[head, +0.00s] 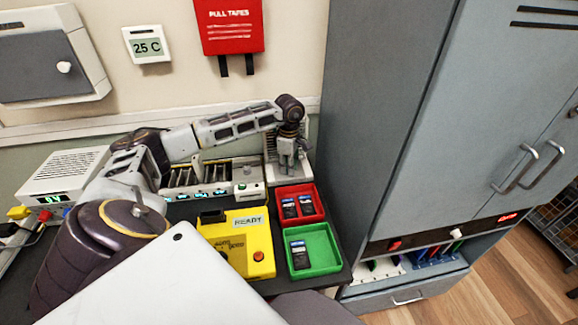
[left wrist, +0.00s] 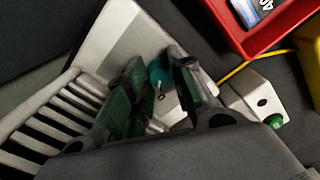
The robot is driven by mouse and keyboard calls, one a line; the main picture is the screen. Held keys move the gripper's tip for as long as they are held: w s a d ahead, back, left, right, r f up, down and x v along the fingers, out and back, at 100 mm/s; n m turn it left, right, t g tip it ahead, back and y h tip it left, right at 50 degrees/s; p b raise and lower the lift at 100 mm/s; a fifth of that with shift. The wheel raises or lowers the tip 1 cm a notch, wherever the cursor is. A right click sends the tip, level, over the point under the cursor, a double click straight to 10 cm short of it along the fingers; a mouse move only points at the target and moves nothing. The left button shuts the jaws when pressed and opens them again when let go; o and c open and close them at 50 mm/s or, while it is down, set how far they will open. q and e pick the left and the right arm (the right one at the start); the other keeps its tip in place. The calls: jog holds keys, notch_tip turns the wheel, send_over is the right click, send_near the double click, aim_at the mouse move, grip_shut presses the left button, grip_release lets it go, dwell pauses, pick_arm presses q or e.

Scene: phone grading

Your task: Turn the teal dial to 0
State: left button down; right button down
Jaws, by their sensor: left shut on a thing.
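The teal dial (left wrist: 156,74) shows in the left wrist view on the front of a pale box (left wrist: 118,32). My left gripper (left wrist: 160,82) has one finger on each side of the dial and is shut on it. In the head view my left gripper (head: 287,166) points down at the vented white box (head: 301,132) at the back of the bench, and the dial is hidden there. My right gripper is not in view.
A red tray (head: 318,217) and a green tray (head: 333,266) hold dark cards. A yellow device (head: 262,264) marked READY stands left of them. A small white box with a green button (head: 249,190) is close to the gripper. A grey cabinet (head: 385,130) stands at the right.

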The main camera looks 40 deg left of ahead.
pick_arm(q)
jog(key=shift+n, duration=0.7)
jog(key=c, duration=1.2)
grip_release()
jog(key=shift+r, duration=0.1)
jog(key=shift+r, duration=5.9)
